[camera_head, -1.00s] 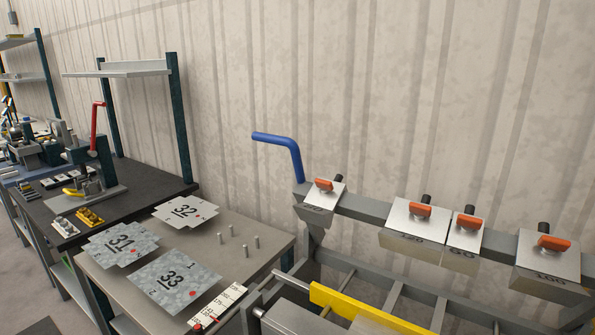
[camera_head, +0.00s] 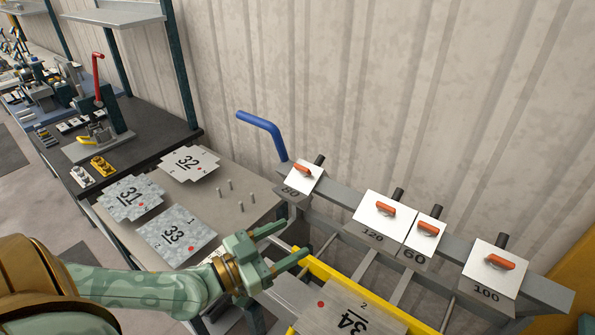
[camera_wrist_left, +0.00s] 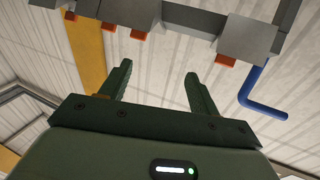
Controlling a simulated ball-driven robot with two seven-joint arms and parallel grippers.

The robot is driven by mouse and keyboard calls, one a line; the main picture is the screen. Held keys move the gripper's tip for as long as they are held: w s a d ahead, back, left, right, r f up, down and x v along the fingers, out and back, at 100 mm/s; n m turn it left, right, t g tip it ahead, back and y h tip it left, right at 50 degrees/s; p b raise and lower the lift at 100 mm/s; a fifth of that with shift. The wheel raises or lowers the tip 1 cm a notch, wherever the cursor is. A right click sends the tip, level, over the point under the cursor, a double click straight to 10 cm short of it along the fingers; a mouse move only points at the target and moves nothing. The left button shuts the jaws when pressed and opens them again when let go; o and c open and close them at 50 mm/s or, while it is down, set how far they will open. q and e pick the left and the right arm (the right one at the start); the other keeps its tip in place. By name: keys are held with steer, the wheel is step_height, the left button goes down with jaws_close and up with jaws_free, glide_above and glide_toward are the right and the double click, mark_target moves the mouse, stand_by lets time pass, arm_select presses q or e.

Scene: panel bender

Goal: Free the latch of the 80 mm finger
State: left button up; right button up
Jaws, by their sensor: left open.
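The 80 mm finger (camera_head: 299,184) is a pale block at the left end of the grey beam, with "80" on its lower face. Its orange latch (camera_head: 303,170) lies on its top face. In the wrist view, a grey finger block (camera_wrist_left: 248,38) with an orange latch (camera_wrist_left: 226,60) hangs beside the blue lever, above and right of my fingers. My left gripper (camera_head: 296,242) is open and empty, below the 80 mm finger and apart from it. It also shows in the wrist view (camera_wrist_left: 150,68). My right gripper is not in view.
A blue lever (camera_head: 262,123) rises just left of the 80 mm finger. The 120 finger (camera_head: 374,217), 60 finger (camera_head: 421,237) and 100 finger (camera_head: 491,270) sit further right along the beam. A yellow bar (camera_head: 330,274) and sheet 34 (camera_head: 350,305) lie near my gripper.

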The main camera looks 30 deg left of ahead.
arm_select(q)
steer(key=w+a+r+n+t+y, duration=0.1)
steer(key=w+a+r+n+y, duration=0.1)
steer(key=a+n+y, duration=0.5)
steer(key=m, duration=0.2)
glide_toward(300, 169)
steer(key=shift+h, duration=0.4)
steer(key=w, duration=0.9)
steer(key=shift+w+f, duration=0.2)
steer(key=shift+w, duration=0.05)
steer(key=c, duration=1)
